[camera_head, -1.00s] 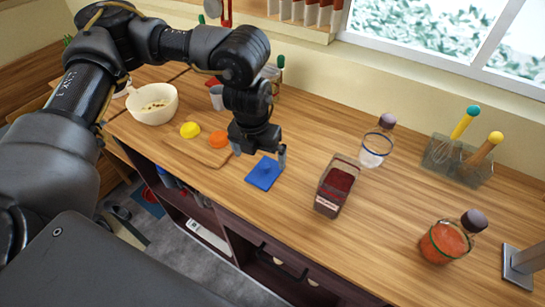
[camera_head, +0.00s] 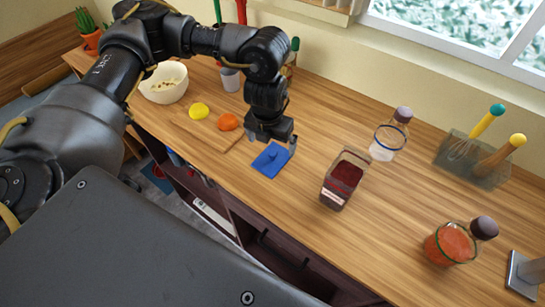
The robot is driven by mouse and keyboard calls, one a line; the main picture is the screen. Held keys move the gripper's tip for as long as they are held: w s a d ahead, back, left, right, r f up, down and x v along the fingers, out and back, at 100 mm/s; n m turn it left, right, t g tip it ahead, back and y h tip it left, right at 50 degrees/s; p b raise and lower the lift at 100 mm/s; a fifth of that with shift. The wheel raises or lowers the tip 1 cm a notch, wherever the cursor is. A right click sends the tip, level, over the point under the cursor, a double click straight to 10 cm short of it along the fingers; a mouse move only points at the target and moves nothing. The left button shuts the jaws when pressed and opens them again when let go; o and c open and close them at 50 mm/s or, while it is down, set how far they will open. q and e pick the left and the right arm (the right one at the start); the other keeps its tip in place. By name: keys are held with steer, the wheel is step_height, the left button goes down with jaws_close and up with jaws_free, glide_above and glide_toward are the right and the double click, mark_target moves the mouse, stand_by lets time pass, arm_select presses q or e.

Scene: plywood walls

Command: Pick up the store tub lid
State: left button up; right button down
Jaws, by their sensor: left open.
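The store tub lid looks to be the flat blue square (camera_head: 268,162) with a small raised knob, lying on the wooden counter. My left gripper (camera_head: 272,147) points down over the lid's far part, open, with a finger on each side; I cannot tell whether it touches the lid. A clear tub (camera_head: 343,182) with dark red contents stands uncovered to the right of the lid. My right gripper is not in view.
A cutting board (camera_head: 208,130) with a yellow lemon (camera_head: 199,110) and an orange fruit (camera_head: 228,121) lies left of the lid. A white bowl (camera_head: 164,84) stands farther left. Jars (camera_head: 388,140) (camera_head: 455,243) and a utensil holder (camera_head: 470,160) stand to the right. Counter between them is clear.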

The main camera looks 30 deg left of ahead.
mark_target(272, 152)
arm_select(q)
steer(key=shift+s+f, duration=0.1)
steer(key=shift+f, duration=0.15)
steer(key=shift+w+d+f+p, duration=0.15)
steer(key=shift+f+p, duration=0.15)
steer(key=shift+f, duration=0.85)
steer(key=shift+w+f+p, duration=0.1)
steer(key=shift+f+p, duration=0.15)
steer(key=shift+f, duration=0.9)
steer(key=shift+c, duration=0.4)
steer(key=c, duration=0.9)
